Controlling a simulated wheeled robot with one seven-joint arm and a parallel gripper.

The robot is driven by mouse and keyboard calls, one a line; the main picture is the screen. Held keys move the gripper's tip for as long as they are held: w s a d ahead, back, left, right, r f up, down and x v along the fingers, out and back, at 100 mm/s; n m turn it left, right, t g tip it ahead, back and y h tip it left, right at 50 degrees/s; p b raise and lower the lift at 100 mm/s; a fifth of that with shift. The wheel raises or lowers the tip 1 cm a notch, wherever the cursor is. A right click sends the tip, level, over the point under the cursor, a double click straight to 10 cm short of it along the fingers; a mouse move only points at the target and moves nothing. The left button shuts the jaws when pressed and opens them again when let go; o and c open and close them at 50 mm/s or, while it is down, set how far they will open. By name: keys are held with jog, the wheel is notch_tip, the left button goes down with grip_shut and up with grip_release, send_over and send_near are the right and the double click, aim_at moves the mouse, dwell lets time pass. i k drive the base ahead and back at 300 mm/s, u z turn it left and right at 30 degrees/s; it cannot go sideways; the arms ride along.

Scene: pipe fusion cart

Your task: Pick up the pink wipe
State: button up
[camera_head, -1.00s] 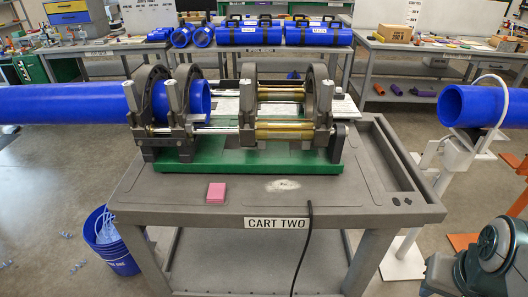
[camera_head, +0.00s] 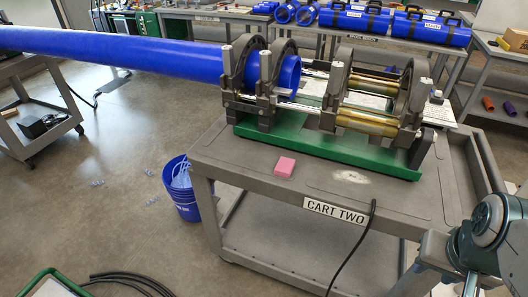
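Part of my arm shows at the lower right, to the right of the cart and well away from the wipe. My gripper's fingers are not visible.
The fusion machine (camera_head: 330,100) on its green base (camera_head: 318,147) clamps a long blue pipe (camera_head: 130,43) reaching left. A black cable (camera_head: 352,246) hangs over the cart front. A blue bucket (camera_head: 183,190) stands left of the cart. Open floor lies front left.

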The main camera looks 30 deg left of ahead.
aim_at(285, 167)
jog(key=u, duration=1.8)
jog(key=i, duration=1)
